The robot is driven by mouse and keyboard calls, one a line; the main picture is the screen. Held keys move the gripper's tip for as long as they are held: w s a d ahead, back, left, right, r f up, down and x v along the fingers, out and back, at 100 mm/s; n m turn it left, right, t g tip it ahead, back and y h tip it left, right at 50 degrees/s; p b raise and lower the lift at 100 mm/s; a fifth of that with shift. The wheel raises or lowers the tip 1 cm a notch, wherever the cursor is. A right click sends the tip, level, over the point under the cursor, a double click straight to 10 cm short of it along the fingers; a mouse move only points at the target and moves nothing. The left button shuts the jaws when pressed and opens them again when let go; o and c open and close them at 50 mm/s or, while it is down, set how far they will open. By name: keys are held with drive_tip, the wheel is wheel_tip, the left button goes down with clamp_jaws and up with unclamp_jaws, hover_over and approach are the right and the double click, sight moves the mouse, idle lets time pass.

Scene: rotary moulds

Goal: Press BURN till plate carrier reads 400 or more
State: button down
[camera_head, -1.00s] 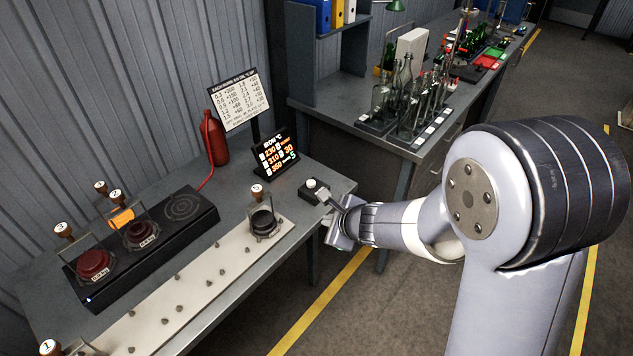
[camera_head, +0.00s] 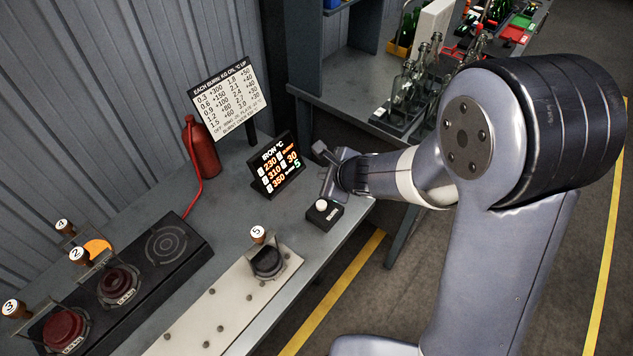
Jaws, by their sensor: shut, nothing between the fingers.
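The button box (camera_head: 324,214) with a white round button (camera_head: 321,204) stands near the right edge of the grey table; its small label is hard to read. My gripper (camera_head: 325,172) is shut and empty, just behind and above the button, apart from it. The black IRON °C display (camera_head: 276,165) shows orange 230, 310 and 350 on the left, and 30 and a green 5 on the right. I cannot read which line is the plate carrier. A black plate unit (camera_head: 190,238) carries the dark red carriers numbered 2 (camera_head: 118,284) and 3 (camera_head: 64,328).
Handle 4 (camera_head: 65,227) is behind carrier 2, near an orange piece. Dark carrier 5 (camera_head: 268,262) stands on a pale strip (camera_head: 190,332) with small lumps. A burn chart (camera_head: 228,98) and red cylinder (camera_head: 203,150) stand behind. Glass bottles (camera_head: 408,85) occupy the back bench.

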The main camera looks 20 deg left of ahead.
drive_tip(key=shift+s+r, duration=0.1)
drive_tip(key=shift+s, duration=0.1)
idle(0.3)
drive_tip(key=b, duration=0.7)
hover_over(324, 207)
wheel_tip(324, 207, down, 7)
drive_tip(key=shift+w+f, duration=0.1)
drive_tip(key=shift+f, duration=0.1)
drive_tip(key=shift+f+b, duration=0.75)
idle(1.0)
drive_tip(key=shift+f+b, duration=0.4)
drive_tip(key=shift+b, duration=0.15)
